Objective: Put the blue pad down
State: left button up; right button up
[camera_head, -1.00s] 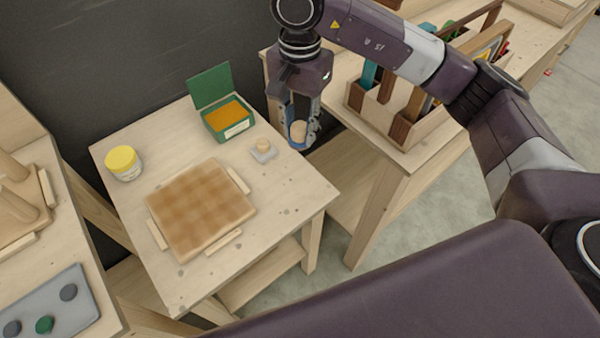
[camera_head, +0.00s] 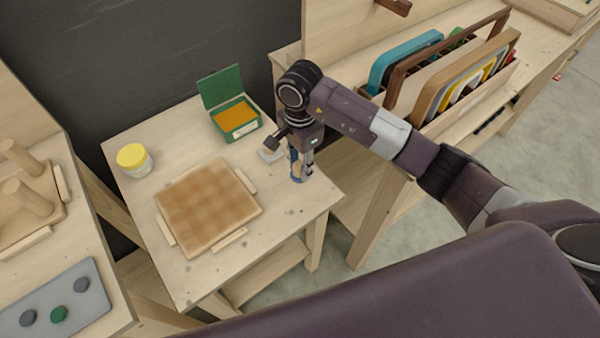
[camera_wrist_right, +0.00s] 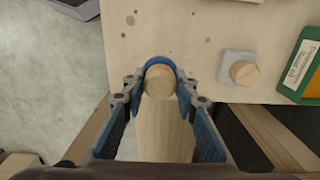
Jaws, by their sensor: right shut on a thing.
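My right gripper (camera_head: 299,178) is shut on the wooden knob (camera_wrist_right: 160,81) of the blue pad (camera_wrist_right: 159,61). In the wrist view the blue pad shows as a rim around the knob, between the fingertips, and overlaps the edge of the small table (camera_wrist_right: 150,25). In the head view the gripper is at the right side of this table (camera_head: 290,211), and the fingers hide most of the pad. I cannot tell whether the pad touches the tabletop. My left gripper is not in view.
A grey pad with a wooden knob (camera_wrist_right: 243,72) sits close by. An open green box (camera_head: 235,118) with orange contents, a yellow-lidded jar (camera_head: 134,160) and a brown checkered board (camera_head: 208,205) share the table. A rack of frames (camera_head: 440,75) stands to the right.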

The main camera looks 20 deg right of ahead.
notch_tip(320, 180, down, 4)
jog(key=shift+f+p, duration=0.25)
jog(key=shift+p, duration=0.15)
jog(key=shift+f, duration=0.1)
jog(key=shift+f, duration=0.15)
jog(key=o, duration=1)
